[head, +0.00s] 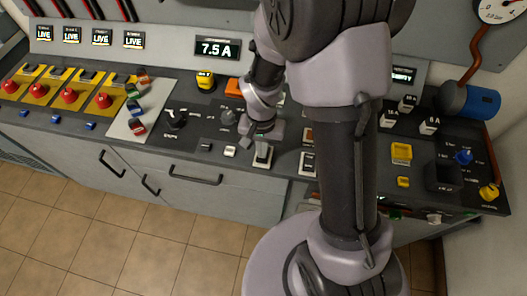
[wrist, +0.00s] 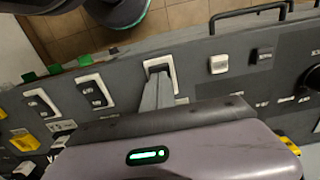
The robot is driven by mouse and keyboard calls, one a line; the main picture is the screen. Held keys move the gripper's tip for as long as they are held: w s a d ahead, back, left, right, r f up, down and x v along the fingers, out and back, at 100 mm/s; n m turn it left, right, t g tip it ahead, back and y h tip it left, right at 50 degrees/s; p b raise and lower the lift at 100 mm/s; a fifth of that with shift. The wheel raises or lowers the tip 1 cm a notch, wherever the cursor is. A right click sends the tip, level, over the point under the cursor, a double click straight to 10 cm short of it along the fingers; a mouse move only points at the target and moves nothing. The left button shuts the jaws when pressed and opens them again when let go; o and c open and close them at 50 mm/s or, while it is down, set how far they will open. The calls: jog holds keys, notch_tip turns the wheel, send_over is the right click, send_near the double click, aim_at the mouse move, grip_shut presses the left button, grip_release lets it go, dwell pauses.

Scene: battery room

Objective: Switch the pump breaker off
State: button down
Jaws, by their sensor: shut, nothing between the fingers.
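A black rocker breaker in a white frame (wrist: 150,64) is under my gripper (wrist: 160,80) in the wrist view. The shut, empty fingers reach over it and hide most of the rocker. I cannot tell whether they touch it or which way it is tilted. In the head view my gripper (head: 262,146) points down at the same white-framed breaker (head: 262,161). Two like breakers, a near one (wrist: 95,92) and a farther one (wrist: 42,103), stand to the left in the wrist view. Their labels are too small to read, so I cannot tell which is the pump's.
The console's left has red emergency buttons (head: 69,95) on yellow plates. A display (head: 217,49) reads 7.5 A. A black rotary knob (head: 176,119) stands left of my gripper. A yellow square button (head: 401,152) and a blue cylinder (head: 482,102) are at right.

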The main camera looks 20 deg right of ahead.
jog(key=shift+f+b, duration=0.9)
jog(key=shift+f, duration=0.1)
dwell(0.6)
notch_tip(320, 180, up, 7)
jog(key=p, duration=0.5)
jog(key=shift+r, duration=0.15)
jog(key=s+a+r+n+t+y+b, duration=0.1)
jog(key=s+r+t+b, duration=0.4)
jog(key=s+r, duration=0.8)
notch_tip(320, 180, up, 4)
jog(key=shift+a+f+n+t+y+b, duration=0.15)
jog(key=shift+a+n+t+y+b, duration=0.25)
jog(key=shift+a+b, duration=0.5)
